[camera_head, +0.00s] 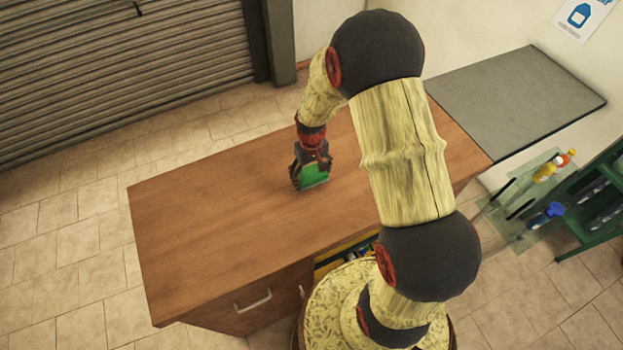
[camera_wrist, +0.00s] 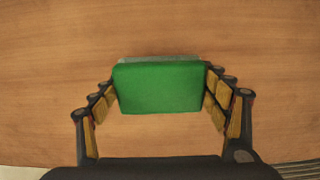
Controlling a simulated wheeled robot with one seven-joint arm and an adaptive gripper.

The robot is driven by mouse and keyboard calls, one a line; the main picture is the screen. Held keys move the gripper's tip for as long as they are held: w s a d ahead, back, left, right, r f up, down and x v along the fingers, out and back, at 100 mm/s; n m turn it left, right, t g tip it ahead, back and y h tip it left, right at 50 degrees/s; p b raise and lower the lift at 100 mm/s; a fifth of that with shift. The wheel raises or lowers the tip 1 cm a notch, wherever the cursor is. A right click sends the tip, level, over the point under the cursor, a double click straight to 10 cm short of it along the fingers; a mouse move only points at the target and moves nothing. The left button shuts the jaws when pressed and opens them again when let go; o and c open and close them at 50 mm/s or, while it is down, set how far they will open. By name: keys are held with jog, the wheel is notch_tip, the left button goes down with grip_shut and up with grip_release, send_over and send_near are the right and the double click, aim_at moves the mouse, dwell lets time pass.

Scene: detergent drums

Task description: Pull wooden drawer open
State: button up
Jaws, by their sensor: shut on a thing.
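The wooden cabinet (camera_head: 215,205) stands in the middle of the head view, with a brown top. Its wooden drawer front (camera_head: 232,307) faces the near side and carries a pale metal handle (camera_head: 253,301). The drawer looks closed, though my arm hides part of the cabinet's front. My gripper (camera_head: 311,181) is over the cabinet top, away from the handle. It is shut on a green block-like thing (camera_wrist: 158,88), which is between the fingers in the wrist view. In the head view the green thing (camera_head: 315,173) is at or just above the wooden top; I cannot tell if it touches.
An open compartment (camera_head: 345,252) with yellow items lies right of the drawer. A grey-topped table (camera_head: 520,95) stands at the back right. A glass shelf with bottles (camera_head: 545,170) and a green rack (camera_head: 590,205) are at the right. The left part of the cabinet top is clear.

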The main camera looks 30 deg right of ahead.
aim_at(312, 180)
jog(key=f, duration=0.2)
jog(key=f+p, duration=0.1)
jog(key=shift+w+d+f, duration=0.1)
jog(key=shift+w+f, duration=0.05)
jog(key=shift+w, duration=0.1)
jog(key=shift+s, duration=0.1)
jog(key=shift+f, duration=0.1)
jog(key=o, duration=0.7)
jog(key=shift+f, duration=0.1)
jog(key=o, duration=0.4)
jog(key=shift+o, duration=0.5)
